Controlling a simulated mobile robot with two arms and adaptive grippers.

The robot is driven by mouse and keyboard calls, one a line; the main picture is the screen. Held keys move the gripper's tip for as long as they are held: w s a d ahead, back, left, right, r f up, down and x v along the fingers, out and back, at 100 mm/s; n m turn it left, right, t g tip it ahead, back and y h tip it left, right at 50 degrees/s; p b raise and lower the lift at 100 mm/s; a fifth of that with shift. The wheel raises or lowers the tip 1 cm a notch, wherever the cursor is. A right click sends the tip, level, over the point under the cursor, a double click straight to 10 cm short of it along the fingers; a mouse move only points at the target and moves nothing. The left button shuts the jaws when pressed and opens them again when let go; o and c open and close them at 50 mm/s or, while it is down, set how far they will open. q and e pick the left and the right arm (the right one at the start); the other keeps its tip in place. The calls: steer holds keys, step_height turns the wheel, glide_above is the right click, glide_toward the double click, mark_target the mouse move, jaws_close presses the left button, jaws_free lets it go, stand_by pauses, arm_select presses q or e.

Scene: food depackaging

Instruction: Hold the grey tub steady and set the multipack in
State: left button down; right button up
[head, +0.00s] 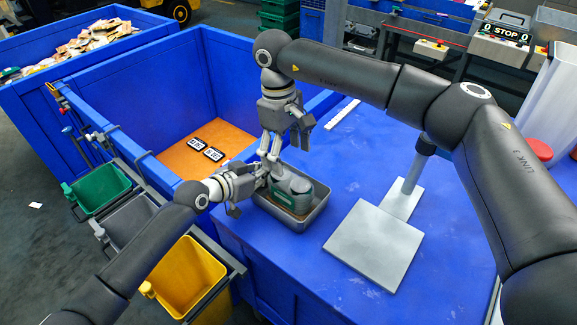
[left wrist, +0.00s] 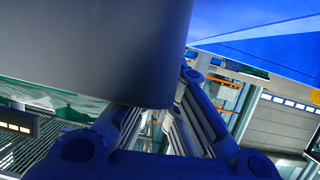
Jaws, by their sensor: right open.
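A grey metal tub (head: 318,216) stands on the blue table near its left edge. A rounded grey-green pack (head: 291,190), which looks like the multipack, is inside the tub, its far part hidden by gripper parts. My right gripper (head: 287,143) is open and points down above the pack and the tub's far end. My left gripper (head: 250,190) is at the tub's left side; whether it touches the wall is not clear. In the left wrist view a large dark-grey surface (left wrist: 95,50) fills the upper left, close to the fingers. The grip there cannot be made out.
A blue crate (head: 165,95) with labelled boards stands left of the table. Green (head: 98,188), grey (head: 130,219) and yellow (head: 187,275) bins hang along its near side. A grey stand (head: 375,243) is right of the tub. Bare table lies around the stand.

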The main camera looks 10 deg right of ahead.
stand_by(0.4)
arm_select(q)
steer(key=c, duration=1.6)
jaws_free()
steer(key=shift+o, duration=0.2)
